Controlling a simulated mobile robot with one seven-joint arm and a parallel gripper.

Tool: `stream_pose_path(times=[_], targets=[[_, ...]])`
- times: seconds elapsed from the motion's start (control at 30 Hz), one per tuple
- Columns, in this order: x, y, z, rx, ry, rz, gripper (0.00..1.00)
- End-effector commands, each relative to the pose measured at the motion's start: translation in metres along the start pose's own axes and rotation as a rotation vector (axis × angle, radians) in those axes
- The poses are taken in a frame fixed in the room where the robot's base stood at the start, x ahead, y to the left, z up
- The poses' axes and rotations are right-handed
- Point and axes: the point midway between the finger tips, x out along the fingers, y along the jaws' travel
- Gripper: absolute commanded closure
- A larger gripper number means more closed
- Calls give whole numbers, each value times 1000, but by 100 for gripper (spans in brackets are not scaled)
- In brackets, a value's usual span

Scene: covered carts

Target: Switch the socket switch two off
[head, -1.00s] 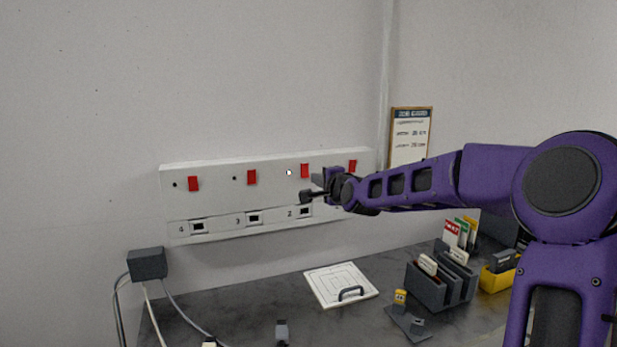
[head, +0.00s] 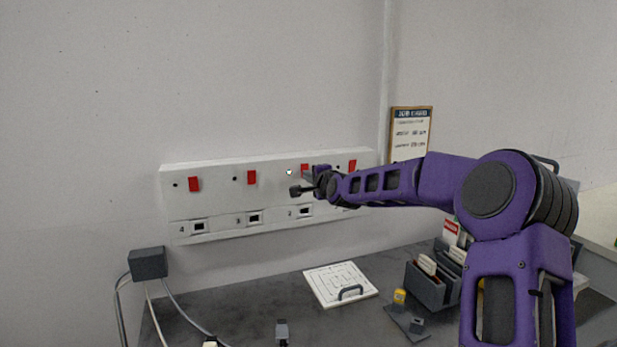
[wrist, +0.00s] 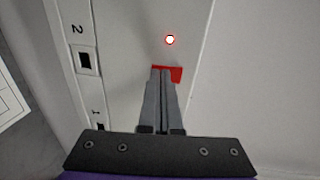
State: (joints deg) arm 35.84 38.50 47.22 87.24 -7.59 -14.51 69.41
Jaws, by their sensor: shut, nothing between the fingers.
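A white socket panel (head: 215,180) on the wall carries a row of red switches above numbered sockets. The red switch two (head: 304,167) is above the socket marked 2 (head: 305,211) and partly hidden by my gripper (head: 306,174). The small indicator light (head: 289,172) beside this switch is lit. In the wrist view, my gripper (wrist: 160,71) is shut and empty, its tips over the red switch (wrist: 174,73) and covering part of it. I cannot tell whether they touch it. The lit indicator (wrist: 169,39) is just beyond the tips.
Other red switches (head: 194,184) (head: 252,177) have dark indicators. Below is a dark worktop (head: 240,300) with a white maze board (head: 340,284) and a grey holder (head: 428,287). A grey box (head: 147,263) with cables is at the left. The wall left of the panel is clear.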

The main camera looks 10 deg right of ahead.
Motion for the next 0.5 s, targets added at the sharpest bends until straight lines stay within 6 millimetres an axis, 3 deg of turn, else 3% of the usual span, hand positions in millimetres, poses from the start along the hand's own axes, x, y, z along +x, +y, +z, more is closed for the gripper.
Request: stream_pose_path(times=[0.5], targets=[[12,14,-1,1,1,-123,100]])
